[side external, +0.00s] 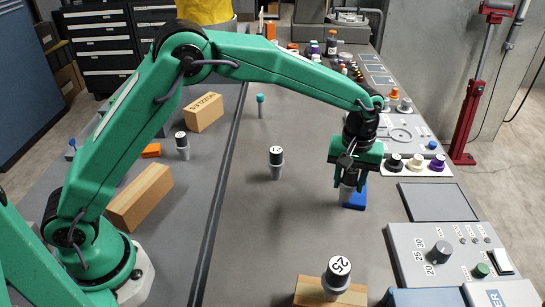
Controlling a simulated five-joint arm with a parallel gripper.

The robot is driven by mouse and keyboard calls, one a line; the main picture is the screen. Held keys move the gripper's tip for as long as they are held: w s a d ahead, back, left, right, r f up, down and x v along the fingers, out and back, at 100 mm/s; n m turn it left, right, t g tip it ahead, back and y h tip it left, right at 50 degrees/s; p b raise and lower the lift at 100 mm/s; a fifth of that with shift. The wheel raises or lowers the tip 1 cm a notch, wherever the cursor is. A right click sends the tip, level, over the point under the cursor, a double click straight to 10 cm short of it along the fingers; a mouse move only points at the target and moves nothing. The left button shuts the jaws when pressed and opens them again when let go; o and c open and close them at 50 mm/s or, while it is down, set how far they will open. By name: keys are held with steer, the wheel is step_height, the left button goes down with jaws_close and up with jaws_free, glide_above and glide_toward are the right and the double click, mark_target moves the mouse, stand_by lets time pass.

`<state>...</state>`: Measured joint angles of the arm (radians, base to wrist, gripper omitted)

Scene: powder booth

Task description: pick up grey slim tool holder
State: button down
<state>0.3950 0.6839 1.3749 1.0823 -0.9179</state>
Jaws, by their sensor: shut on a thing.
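My gripper (347,184) points down at the right of the table. It is shut on a grey slim tool holder (346,191), of which only the lower grey part shows between and below the jaws. Its top is hidden by the gripper. A blue block (357,198) is right beside or beneath the holder; I cannot tell whether they touch.
Wooden blocks (139,197) lie at the left, one (204,113) farther back. A control panel (455,255), a dark pad (437,202) and a row of knobs (416,162) line the right edge.

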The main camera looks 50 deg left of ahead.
mark_target(352, 172)
steer(key=shift+r, duration=0.2)
steer(key=shift+r, duration=0.6)
steer(key=r, duration=0.3)
steer(key=shift+s+d+r, duration=0.1)
steer(key=shift+s+d, duration=0.2)
steer(key=s+d+r, duration=0.6)
steer(key=s, duration=0.2)
steer(key=shift+s+d+r, duration=0.15)
steer(key=shift+s+d, duration=0.05)
steer(key=shift+s, duration=0.2)
steer(key=shift+w, duration=0.1)
steer(key=w, duration=0.4)
steer(key=shift+w+d+r, duration=0.1)
steer(key=shift+w+r, duration=0.05)
steer(key=shift+w, duration=0.1)
steer(key=w+a+f, duration=0.7)
steer(key=w, duration=0.2)
